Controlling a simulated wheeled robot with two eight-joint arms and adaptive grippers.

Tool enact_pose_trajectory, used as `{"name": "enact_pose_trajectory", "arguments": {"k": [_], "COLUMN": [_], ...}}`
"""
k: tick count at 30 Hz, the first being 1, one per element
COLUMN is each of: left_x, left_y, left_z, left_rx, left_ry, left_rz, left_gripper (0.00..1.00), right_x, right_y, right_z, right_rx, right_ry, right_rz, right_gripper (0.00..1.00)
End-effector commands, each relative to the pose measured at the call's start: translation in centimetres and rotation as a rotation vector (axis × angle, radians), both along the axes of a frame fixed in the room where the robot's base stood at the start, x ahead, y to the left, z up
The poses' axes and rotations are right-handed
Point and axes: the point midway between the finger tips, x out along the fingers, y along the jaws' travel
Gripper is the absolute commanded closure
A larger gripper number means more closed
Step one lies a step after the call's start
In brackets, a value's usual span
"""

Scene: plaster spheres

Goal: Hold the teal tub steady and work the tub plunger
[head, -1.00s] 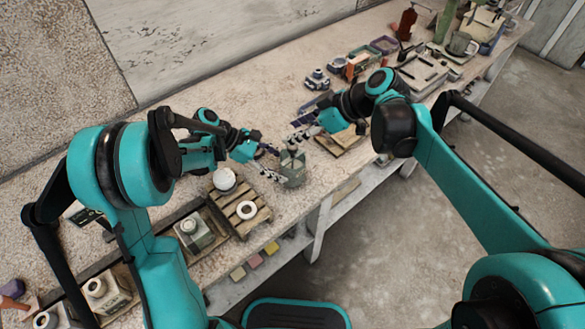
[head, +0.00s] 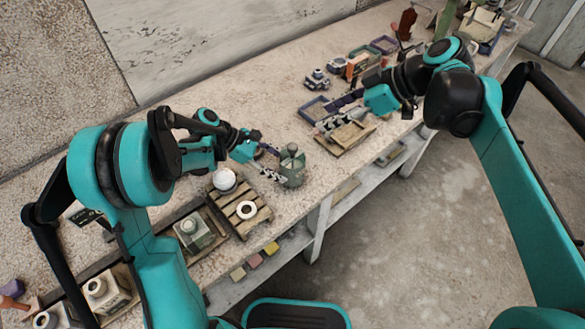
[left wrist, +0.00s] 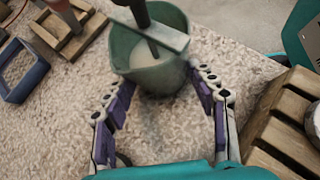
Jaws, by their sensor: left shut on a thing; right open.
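The teal tub (head: 293,181) stands near the front edge of the bench. The left wrist view shows it as a greenish tub (left wrist: 148,75) with pale stuff inside. The tub plunger (head: 291,148) stands upright in it; its dark rod (left wrist: 141,14) passes through a flat bar across the rim. My left gripper (head: 280,168) is shut on the tub, its purple-padded fingers on either side of the wall in the wrist view (left wrist: 165,88). My right gripper (head: 328,116) is open and empty, clear of the plunger, near a purple tray and a wooden pallet.
Bare bench lies behind the tub.

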Motion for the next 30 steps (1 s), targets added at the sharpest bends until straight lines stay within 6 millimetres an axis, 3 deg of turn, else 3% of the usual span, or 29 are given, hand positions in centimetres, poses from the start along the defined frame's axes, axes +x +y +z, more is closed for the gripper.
{"name": "enact_pose_trajectory", "arguments": {"k": [5,6,8,15,17,18,30], "left_x": [0.0,0.0,0.0,0.0,0.01,0.01,0.01], "left_y": [-0.01,-0.01,-0.01,-0.01,-0.01,-0.01,0.0], "left_z": [0.02,0.02,0.02,0.01,0.01,0.01,0.0], "left_rx": [-0.001,-0.001,-0.001,0.0,0.0,0.0,0.0], "left_ry": [0.0,0.0,0.0,0.0,0.0,0.0,0.0], "left_rz": [0.0,0.0,0.0,0.0,0.0,0.0,0.0], "left_gripper": [0.77,0.33,0.19,0.19,0.03,0.0,0.0], "right_x": [0.01,0.01,0.01,0.02,0.02,0.02,0.02], "right_y": [0.01,0.01,0.01,0.02,0.02,0.02,0.02], "right_z": [-0.01,-0.01,-0.01,-0.02,-0.02,-0.02,-0.02], "right_rx": [0.0,0.0,0.0,0.0,0.0,0.0,0.0], "right_ry": [0.0,0.0,0.0,0.0,0.0,0.0,0.0], "right_rz": [0.0,0.0,0.0,0.0,0.0,0.0,0.0], "right_gripper": [0.55,0.55,0.55,0.55,0.55,0.55,0.55]}}
